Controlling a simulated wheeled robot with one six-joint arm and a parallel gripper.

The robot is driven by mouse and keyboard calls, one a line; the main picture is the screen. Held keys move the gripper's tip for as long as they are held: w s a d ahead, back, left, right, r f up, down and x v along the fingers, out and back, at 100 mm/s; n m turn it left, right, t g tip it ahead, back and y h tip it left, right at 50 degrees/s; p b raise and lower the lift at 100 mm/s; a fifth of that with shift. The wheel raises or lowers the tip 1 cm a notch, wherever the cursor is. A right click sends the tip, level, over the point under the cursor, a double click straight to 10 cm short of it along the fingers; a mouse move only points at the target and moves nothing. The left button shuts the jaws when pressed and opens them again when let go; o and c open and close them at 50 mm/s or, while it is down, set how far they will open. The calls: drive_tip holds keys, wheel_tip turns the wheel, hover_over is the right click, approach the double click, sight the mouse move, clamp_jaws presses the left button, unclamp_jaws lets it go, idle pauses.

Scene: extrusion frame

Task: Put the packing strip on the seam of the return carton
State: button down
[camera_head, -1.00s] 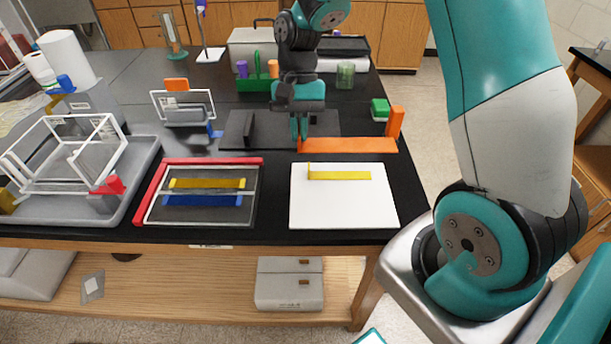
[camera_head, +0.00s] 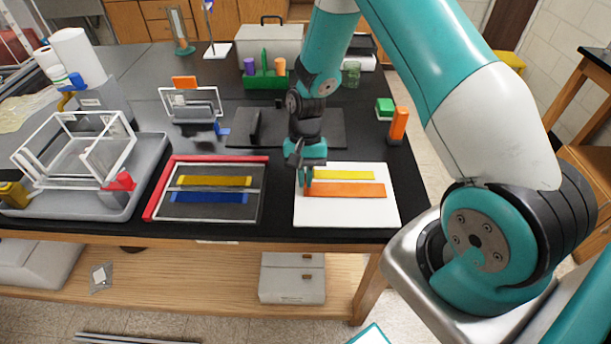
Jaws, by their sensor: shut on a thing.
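My gripper (camera_head: 307,178) is shut on the left end of a long orange strip (camera_head: 345,189), which I take for the packing strip. The orange strip lies level along the white square slab (camera_head: 345,213), which may be the top of the return carton. A yellow strip (camera_head: 343,175) lies on the same slab, just behind the orange one and roughly parallel to it. I cannot tell whether the orange strip touches the slab or hovers just above it. No seam shows clearly.
Left of the slab, a red-edged frame (camera_head: 151,189) holds yellow and blue strips. A grey tray (camera_head: 150,180) carries a white wire frame. An orange post (camera_head: 398,125) and green block (camera_head: 384,107) stand at the back right.

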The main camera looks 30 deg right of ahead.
drive_tip(key=shift+f, duration=0.2)
drive_tip(key=c, duration=1.3)
unclamp_jaws()
drive_tip(key=shift+r, duration=0.15)
